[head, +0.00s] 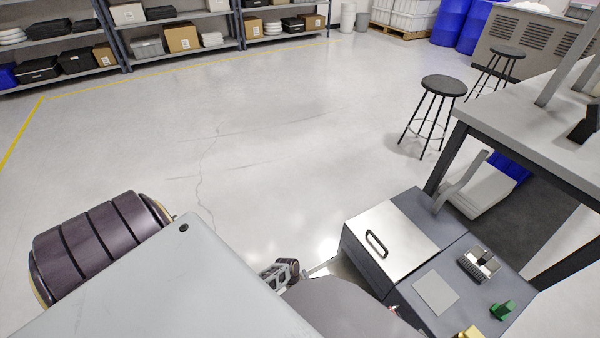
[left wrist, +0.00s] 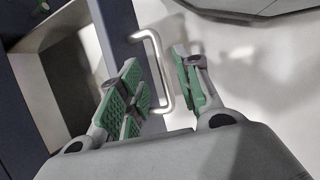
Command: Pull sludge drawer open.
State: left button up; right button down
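The sludge drawer's blue-grey front (left wrist: 122,50) runs down the left wrist view, with a silver bar handle (left wrist: 160,62) on its right side. A light-walled recess (left wrist: 42,70), which looks like the inside of the open drawer, shows left of the front. My left gripper (left wrist: 158,75) has its green-padded fingers apart, one on each side of the handle bar; I see no clear contact. In the head view my left gripper (head: 284,271) is small, beside the left side of the grey cabinet (head: 368,270); my own body hides much of the drawer there. My right gripper is not visible.
The cabinet top has a light panel with a black handle (head: 376,243), a green part (head: 502,310) and a yellow part (head: 470,332). A workbench (head: 540,125) and black stools (head: 444,86) stand at right. Open floor lies left, with shelves (head: 180,45) behind.

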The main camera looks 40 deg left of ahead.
pick_arm(q)
jog(key=v, duration=0.8)
dwell(0.4)
jog(key=shift+r, duration=0.1)
jog(key=shift+s, duration=0.15)
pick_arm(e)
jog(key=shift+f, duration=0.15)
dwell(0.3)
